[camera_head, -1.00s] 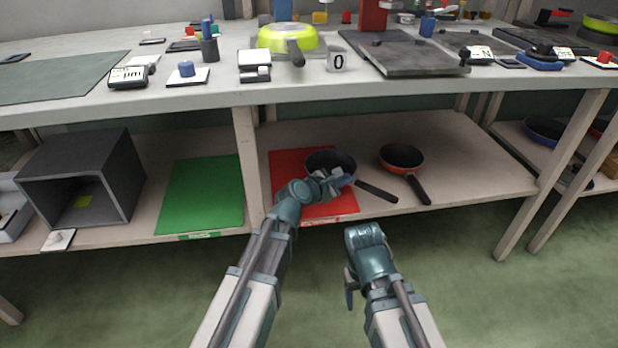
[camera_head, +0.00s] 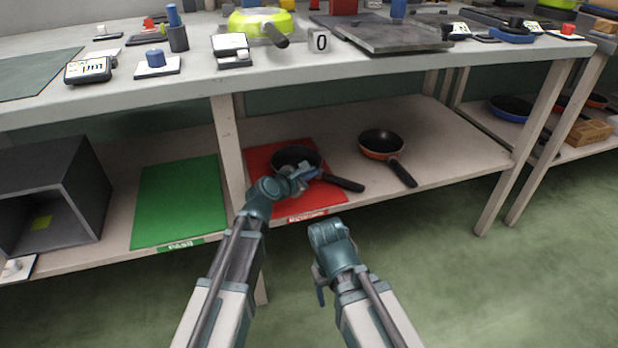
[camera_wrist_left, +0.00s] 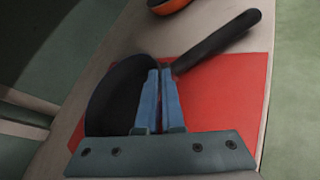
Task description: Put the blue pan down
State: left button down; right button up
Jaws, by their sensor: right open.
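A dark pan (camera_head: 292,155) with a black handle is at the red mat (camera_head: 325,200) on the lower shelf, its handle toward the front right. Its outer colour is hard to see; I cannot tell whether it rests fully on the mat. My left gripper (camera_head: 310,170) is at its near rim beside the handle. In the left wrist view the fingers (camera_wrist_left: 162,74) are close together on the rim of the pan (camera_wrist_left: 112,98), over the red mat (camera_wrist_left: 225,95). My right gripper (camera_head: 319,285) is open and empty in front of the shelf.
An orange pan (camera_head: 381,143) stands to the right on the same shelf. A green mat (camera_head: 180,200) lies left of the table leg (camera_head: 228,150). A grey open box (camera_head: 75,190) is further left. A blue pan (camera_head: 509,108) sits on the right-hand shelf. The table top overhangs the shelf.

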pick_arm(q)
jog(key=shift+r, duration=0.1)
jog(key=c, duration=1)
grip_release()
jog(key=shift+c, duration=0.2)
jog(key=shift+r, duration=0.1)
jog(key=p+v, duration=0.2)
jog(key=v, duration=0.5)
jog(key=shift+s+a+p, duration=0.1)
jog(key=shift+s+p, duration=0.15)
jog(key=shift+p, duration=0.15)
